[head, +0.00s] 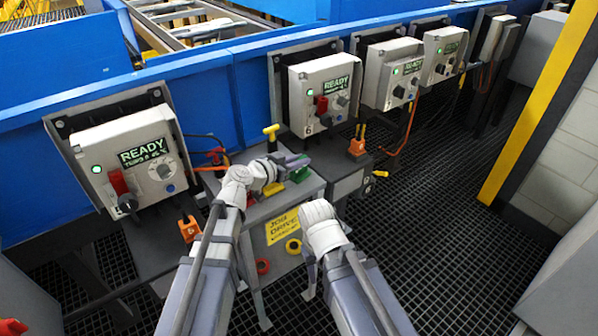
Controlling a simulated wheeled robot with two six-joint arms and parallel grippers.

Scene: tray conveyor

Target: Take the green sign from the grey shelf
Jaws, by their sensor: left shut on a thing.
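The grey shelf (256,212) is a small stand in the middle of the head view, below the blue conveyor wall. My left gripper (295,163) is over its top and shut on a green piece, the green sign (301,174), which shows just below and right of the fingers. The sign is partly covered by the fingers, and I cannot tell whether it still touches the shelf. My right arm reaches up at the lower middle, but its gripper fingers do not show.
A yellow T-shaped handle (271,131) stands behind my left gripper. A yellow job order card (283,226) is on the shelf's front. Control boxes (322,92) line the blue wall. An orange padlock (357,147) is at right. A yellow post (535,100) bounds the open grated floor.

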